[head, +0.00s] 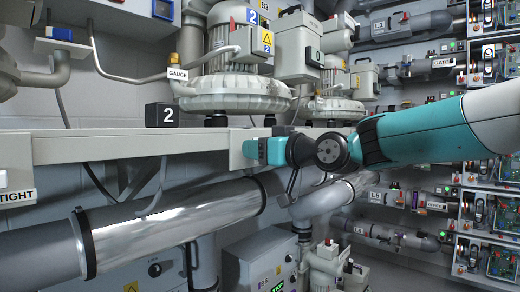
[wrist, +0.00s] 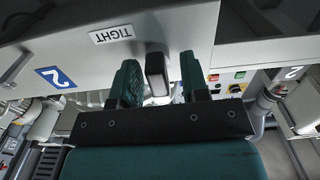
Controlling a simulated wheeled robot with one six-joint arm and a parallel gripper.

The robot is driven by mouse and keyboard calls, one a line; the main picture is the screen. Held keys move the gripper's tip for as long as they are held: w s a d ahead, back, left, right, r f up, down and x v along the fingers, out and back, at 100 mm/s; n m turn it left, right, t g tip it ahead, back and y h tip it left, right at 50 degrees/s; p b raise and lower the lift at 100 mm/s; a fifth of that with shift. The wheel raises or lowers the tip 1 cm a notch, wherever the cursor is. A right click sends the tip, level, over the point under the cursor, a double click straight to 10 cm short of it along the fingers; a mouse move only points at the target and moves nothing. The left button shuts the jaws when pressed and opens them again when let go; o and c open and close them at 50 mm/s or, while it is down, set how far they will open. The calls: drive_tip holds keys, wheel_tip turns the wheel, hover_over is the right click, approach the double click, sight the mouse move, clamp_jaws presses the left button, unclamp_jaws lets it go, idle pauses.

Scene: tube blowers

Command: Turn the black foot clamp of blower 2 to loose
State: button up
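Blower 2 (head: 232,75) is a grey machine on a shelf, with a blue "2" label and dark feet under it. My gripper (head: 262,151) is at the shelf's front edge, below and right of the blower. In the wrist view, the black foot clamp handle (wrist: 156,72) sticks out between the two green fingers of my gripper (wrist: 159,66). The fingers are spread, with a gap on the handle's right side; the left finger is very close to it, and contact is unclear. A "TIGHT" label (wrist: 111,34) is beside the handle. The clamp is hidden in the head view.
The grey shelf edge (head: 120,147) runs across the left. A black "2" block (head: 168,116) stands on it. A large silver pipe (head: 180,220) passes below. A control box (head: 262,268) stands low in the middle. Equipment racks (head: 490,215) fill the right.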

drive_tip(key=b+v, duration=0.2)
drive_tip(key=v, duration=1.5)
drive_tip(key=shift+s+d+b, duration=0.2)
drive_tip(key=shift+b, duration=0.1)
drive_tip(key=s+a+f+m+g+h, duration=0.2)
drive_tip(key=s+f+g+h, duration=0.3)
drive_tip(key=s+f, duration=0.7)
drive_tip(key=s+d+f+m+g+h, duration=0.2)
drive_tip(key=s+d+f+g+h, duration=0.4)
drive_tip(key=s+f, duration=0.75)
wheel_tip(320, 180, up, 21)
drive_tip(key=y+p, duration=0.1)
drive_tip(key=p, duration=1.9)
drive_tip(key=shift+w+d+p, duration=0.2)
drive_tip(key=shift+d+p, duration=0.1)
drive_tip(key=shift+d, duration=0.1)
drive_tip(key=shift+f, duration=0.2)
